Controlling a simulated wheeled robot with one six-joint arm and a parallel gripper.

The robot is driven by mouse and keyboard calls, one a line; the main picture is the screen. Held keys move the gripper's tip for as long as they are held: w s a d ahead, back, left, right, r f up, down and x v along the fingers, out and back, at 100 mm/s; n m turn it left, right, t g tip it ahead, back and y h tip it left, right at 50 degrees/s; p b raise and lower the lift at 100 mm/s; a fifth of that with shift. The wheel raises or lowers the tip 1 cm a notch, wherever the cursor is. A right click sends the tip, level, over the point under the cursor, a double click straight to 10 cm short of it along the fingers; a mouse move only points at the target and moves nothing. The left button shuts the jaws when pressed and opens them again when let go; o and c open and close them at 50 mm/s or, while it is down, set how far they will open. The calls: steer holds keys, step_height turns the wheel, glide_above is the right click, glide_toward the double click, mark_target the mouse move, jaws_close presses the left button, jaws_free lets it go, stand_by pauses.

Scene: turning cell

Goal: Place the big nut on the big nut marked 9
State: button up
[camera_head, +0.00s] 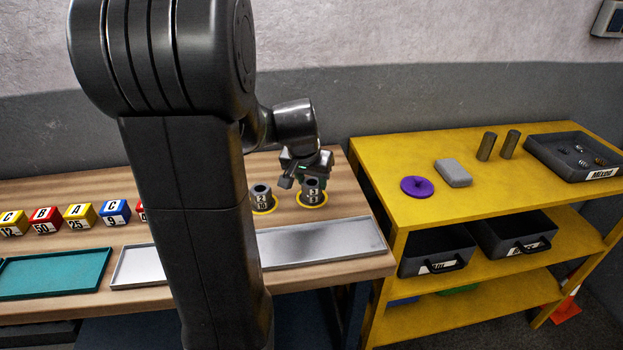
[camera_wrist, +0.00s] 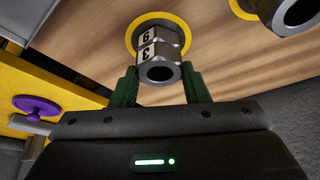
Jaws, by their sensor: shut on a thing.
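My gripper (camera_head: 306,170) is over the right-hand yellow ring on the wooden bench. In the wrist view its two green fingers stand on either side of a grey big nut marked 3 (camera_wrist: 165,56), and it is shut on this nut. The nut marked 3 (camera_head: 312,185) is in line on top of another grey nut; no gap shows between them. The lower nut's label reads as a 9 turned over in the wrist view (camera_wrist: 165,33); in the head view this lower nut (camera_head: 312,198) is too small to read surely. It stands inside the yellow ring.
Left of it, another nut stack (camera_head: 262,197) stands on its own yellow ring. A long metal tray (camera_head: 330,240) lies in front. Coloured lettered blocks (camera_head: 80,215) and a teal tray (camera_head: 55,275) are at the left. A yellow shelf (camera_head: 400,215) stands at the right.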

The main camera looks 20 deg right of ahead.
steer(key=o, duration=1.1)
steer(key=shift+a+r, duration=0.1)
steer(key=shift+r, duration=0.4)
steer(key=p+v, duration=0.1)
steer(key=v, duration=1)
steer(key=shift+s, duration=0.2)
steer(key=shift+a, duration=0.1)
